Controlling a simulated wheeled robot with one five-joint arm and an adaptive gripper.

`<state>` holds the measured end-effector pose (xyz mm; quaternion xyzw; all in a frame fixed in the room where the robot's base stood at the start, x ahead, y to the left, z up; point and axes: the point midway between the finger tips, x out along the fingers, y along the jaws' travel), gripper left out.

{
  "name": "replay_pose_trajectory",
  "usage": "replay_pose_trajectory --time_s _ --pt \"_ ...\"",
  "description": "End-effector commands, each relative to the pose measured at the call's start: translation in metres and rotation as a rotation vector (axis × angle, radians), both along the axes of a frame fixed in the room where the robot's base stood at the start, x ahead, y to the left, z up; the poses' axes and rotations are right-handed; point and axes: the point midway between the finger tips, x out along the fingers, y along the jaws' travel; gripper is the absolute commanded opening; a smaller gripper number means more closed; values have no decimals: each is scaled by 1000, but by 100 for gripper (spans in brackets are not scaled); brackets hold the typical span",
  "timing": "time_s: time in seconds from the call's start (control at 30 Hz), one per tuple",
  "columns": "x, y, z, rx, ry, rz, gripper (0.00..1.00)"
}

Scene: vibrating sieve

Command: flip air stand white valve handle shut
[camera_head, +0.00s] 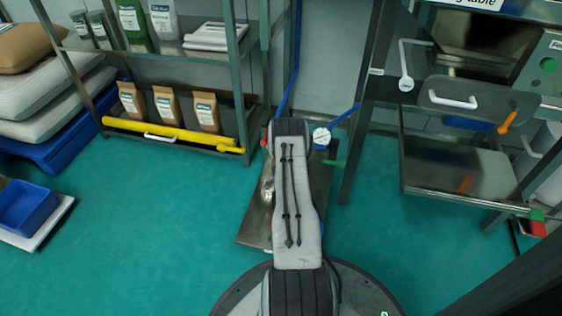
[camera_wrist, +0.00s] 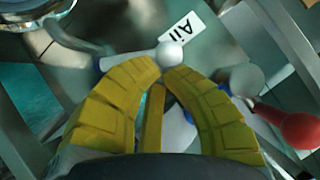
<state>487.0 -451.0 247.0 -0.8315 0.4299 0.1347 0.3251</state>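The white valve handle (camera_wrist: 125,60) with its round white knob (camera_wrist: 170,55) shows at the top middle of the wrist view. It lies below an "Air" label (camera_wrist: 182,38). My gripper (camera_wrist: 164,70) has yellow fingers whose tips come nearly together, with only a narrow gap, right at the knob. I cannot tell if they touch it, and nothing shows clearly held. In the head view my arm hides the gripper and the white handle. A white round gauge (camera_head: 321,137) and blue pipes (camera_head: 345,117) of the air stand show beside my arm.
A red knob (camera_wrist: 300,130) sits right of my fingers. A metal shelf (camera_head: 170,48) with bags and a yellow bar (camera_head: 165,130) stands at left. A metal frame with a white handle (camera_head: 452,100) stands at right.

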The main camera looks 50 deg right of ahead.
Motion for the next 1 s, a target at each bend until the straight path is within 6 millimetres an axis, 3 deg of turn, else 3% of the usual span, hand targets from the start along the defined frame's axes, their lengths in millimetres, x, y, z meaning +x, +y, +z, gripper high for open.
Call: replay_pose_trajectory --time_s 1.0 --pt "4 -4 -10 -4 9 5 0"
